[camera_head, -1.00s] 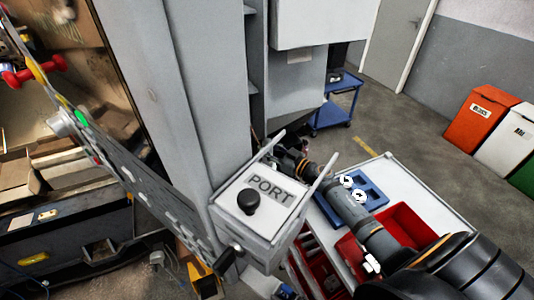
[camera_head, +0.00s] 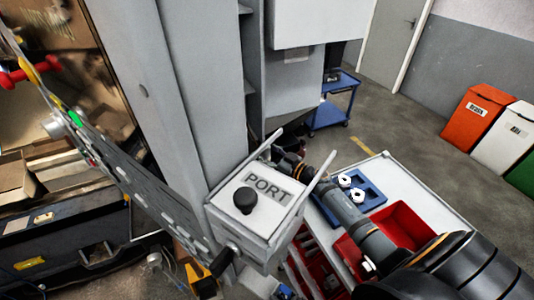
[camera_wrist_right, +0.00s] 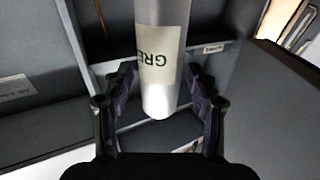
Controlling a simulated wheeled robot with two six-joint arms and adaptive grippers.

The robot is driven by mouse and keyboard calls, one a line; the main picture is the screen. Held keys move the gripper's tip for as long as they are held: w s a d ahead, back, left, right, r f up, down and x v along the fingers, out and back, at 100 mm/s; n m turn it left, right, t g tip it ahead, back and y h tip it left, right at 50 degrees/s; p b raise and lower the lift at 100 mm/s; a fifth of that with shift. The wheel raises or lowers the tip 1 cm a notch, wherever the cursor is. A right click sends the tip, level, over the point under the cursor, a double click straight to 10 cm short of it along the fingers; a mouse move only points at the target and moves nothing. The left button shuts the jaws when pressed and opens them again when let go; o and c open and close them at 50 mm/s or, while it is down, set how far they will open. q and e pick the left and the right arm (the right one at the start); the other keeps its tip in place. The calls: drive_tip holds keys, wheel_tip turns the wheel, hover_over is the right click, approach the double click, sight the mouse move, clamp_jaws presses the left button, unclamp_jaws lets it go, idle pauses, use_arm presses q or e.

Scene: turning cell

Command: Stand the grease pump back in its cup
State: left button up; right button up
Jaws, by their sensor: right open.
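The grease pump (camera_wrist_right: 165,98) appears in the right wrist view as a grey-white cylinder with a pale label reading "GRE", upside down in the picture. Its rounded lower end in the picture lies between the two fingers of my right gripper (camera_wrist_right: 160,82). The gripper is open, with a finger on either side of the cylinder and no clear grip on it. The pump's other end is out of frame. In the head view my right arm reaches in from the lower right, its end mostly hidden behind a box. I cannot make out the cup. My left gripper is not in view.
The white PORT box (camera_head: 258,205) with a black knob stands close beside my right arm. A grey cabinet (camera_head: 180,90) rises behind it. A white-topped trolley (camera_head: 420,195) under my arm carries a blue tray (camera_head: 371,193) and a red bin (camera_head: 405,224).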

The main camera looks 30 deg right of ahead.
drive_tip(key=v, duration=0.5)
drive_tip(key=shift+s+d, duration=0.2)
drive_tip(key=shift+s, duration=0.1)
drive_tip(key=p, duration=0.4)
approach(269, 155)
drive_tip(key=shift+w+d+r, duration=0.1)
drive_tip(key=shift+r, duration=0.05)
